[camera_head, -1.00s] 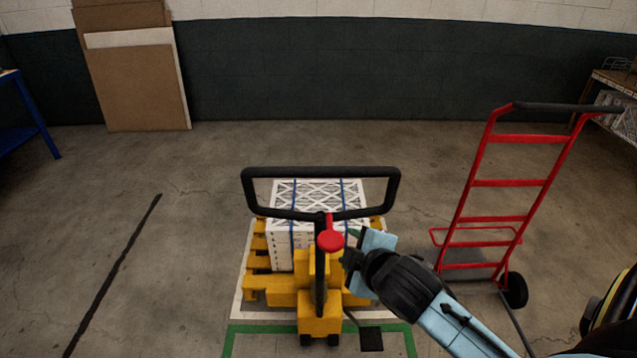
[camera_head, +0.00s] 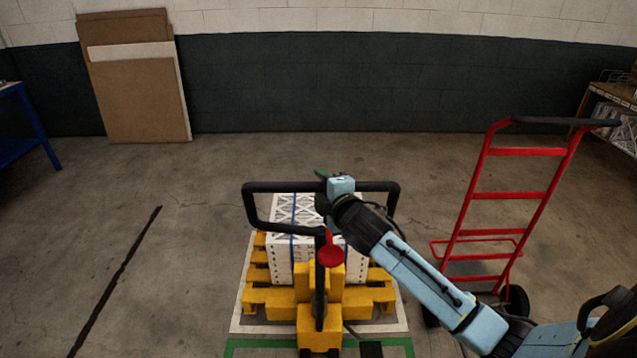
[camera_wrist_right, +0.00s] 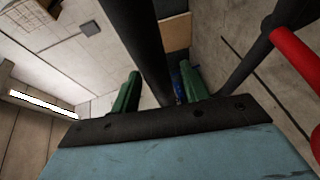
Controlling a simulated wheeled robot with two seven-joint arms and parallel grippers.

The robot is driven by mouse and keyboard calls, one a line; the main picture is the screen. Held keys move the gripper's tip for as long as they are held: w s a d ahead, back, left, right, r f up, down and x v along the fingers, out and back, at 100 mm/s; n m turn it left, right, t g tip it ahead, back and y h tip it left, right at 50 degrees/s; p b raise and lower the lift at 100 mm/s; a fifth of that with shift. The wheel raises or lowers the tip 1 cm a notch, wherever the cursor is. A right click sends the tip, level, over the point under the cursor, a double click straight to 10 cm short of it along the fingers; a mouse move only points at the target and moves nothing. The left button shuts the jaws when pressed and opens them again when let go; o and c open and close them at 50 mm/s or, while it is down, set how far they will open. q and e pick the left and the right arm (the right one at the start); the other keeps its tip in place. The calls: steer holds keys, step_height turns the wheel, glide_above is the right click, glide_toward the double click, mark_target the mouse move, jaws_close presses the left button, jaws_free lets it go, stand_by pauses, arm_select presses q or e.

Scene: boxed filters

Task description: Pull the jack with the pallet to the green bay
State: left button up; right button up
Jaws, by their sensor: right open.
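The yellow pallet jack (camera_head: 320,326) stands in the lower middle of the head view, its black looped handle (camera_head: 262,188) toward me and a red knob (camera_head: 331,256) on its mast. It sits at the yellow pallet (camera_head: 258,298), which carries white boxed filters (camera_head: 281,256) with blue straps. My right gripper (camera_head: 323,175) is at the handle's top bar, near its middle. In the wrist view its green fingers (camera_wrist_right: 160,82) are apart, with the black bar running between or just beyond them; contact is unclear. A green floor line (camera_head: 248,344) crosses the bottom. My left gripper is out of view.
A red hand truck (camera_head: 513,196) stands to the right, near my right arm. Cardboard sheets (camera_head: 140,95) lean on the back wall. A blue table (camera_head: 35,125) is at the left edge and a shelf (camera_head: 612,92) at the right. The floor left of the pallet is clear.

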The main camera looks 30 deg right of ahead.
steer(key=shift+x, duration=1.2)
steer(key=shift+c, duration=0.4)
jaws_close()
